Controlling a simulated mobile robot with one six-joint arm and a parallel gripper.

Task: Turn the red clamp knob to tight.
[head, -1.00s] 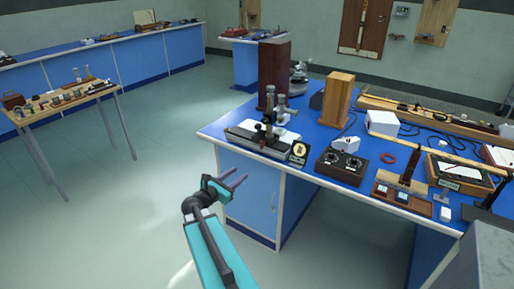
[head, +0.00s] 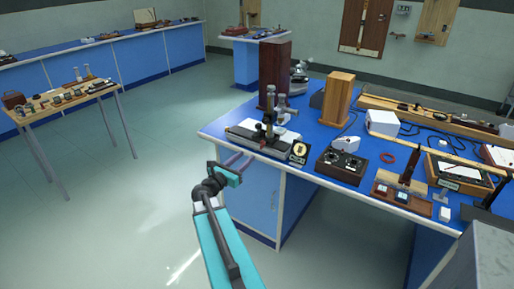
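A travelling-microscope-like instrument (head: 268,132) with a dark upright and grey barrels stands on a pale base near the left front edge of the blue bench. A tiny red spot (head: 258,127) on its carriage looks like the red clamp knob; it is too small to tell how it is turned. My gripper (head: 241,161) is in front of the bench's left front edge, below and left of the instrument and apart from it. Its two thin fingers are spread with nothing between them, pointing up and right.
A round black-and-gold dial (head: 299,151), a dark box with two dials (head: 342,164) and a red ring (head: 388,158) sit to the right. A dark wooden block (head: 274,72) stands behind the instrument.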

